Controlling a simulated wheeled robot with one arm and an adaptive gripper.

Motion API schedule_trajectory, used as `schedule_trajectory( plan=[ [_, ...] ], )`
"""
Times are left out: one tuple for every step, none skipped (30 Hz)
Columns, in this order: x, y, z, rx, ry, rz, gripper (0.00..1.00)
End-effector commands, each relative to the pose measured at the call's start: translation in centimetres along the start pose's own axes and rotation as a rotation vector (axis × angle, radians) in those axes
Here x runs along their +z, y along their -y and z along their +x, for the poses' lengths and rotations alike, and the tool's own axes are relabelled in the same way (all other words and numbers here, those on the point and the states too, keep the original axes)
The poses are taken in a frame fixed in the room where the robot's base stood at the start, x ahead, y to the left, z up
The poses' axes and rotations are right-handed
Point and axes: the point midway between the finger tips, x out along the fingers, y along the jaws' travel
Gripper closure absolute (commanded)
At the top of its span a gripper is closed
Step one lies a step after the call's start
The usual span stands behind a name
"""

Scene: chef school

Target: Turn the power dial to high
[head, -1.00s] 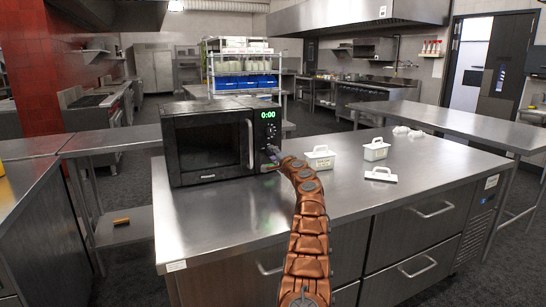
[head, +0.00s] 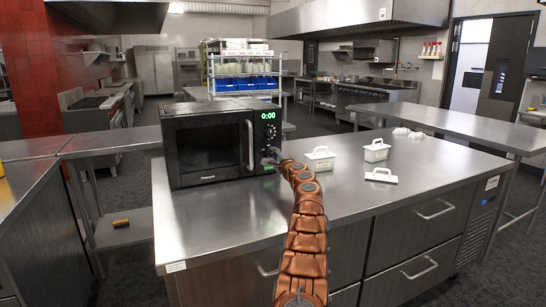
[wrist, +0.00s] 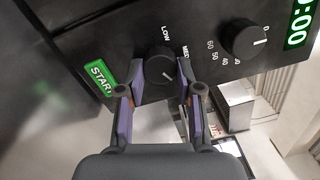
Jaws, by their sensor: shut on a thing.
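The black microwave (head: 212,143) stands on the steel counter with its door shut and its display reading 0:00. In the head view my gripper (head: 271,157) is small and dark at the microwave's control panel.
The green START button (wrist: 99,77) is close left of the fingers. The timer dial (wrist: 243,40) is to the upper right. White lidded containers (head: 320,158) (head: 376,150) and a loose lid (head: 381,175) are right of my arm. The front right counter is clear.

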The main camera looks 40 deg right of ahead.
Motion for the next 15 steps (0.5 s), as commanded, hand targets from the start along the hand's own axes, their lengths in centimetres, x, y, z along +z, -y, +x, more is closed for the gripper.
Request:
schedule_trajectory(
  plan=[
    [0.08,-0.03,0.04,0.0,0.001,0.001,1.0],
    [0.08,-0.03,0.04,0.0,0.001,0.001,1.0],
    [0.08,-0.04,0.04,0.0,0.001,0.001,1.0],
    [0.09,-0.03,0.04,0.0,0.001,0.001,1.0],
    [0.09,-0.03,0.04,0.0,0.001,0.001,1.0],
    [0.09,-0.03,0.04,0.0,0.001,0.001,0.61],
    [0.09,-0.04,0.04,0.0,0.001,0.001,0.58],
    [0.09,-0.04,0.04,0.0,0.001,0.0,0.55],
    [0.08,-0.02,0.04,0.0,0.001,0.0,0.51],
    [0.08,-0.02,0.03,0.0,0.001,0.0,0.47],
    [0.07,-0.02,0.03,0.0,0.001,0.0,0.44],
    [0.06,-0.02,0.03,0.0,0.001,0.0,0.4],
    [0.05,-0.02,0.02,0.0,0.001,0.0,0.4],
    [0.05,-0.02,0.02,0.0,0.001,0.0,0.4],
    [0.04,-0.01,0.02,0.0,0.001,0.0,0.4]
  ],
)
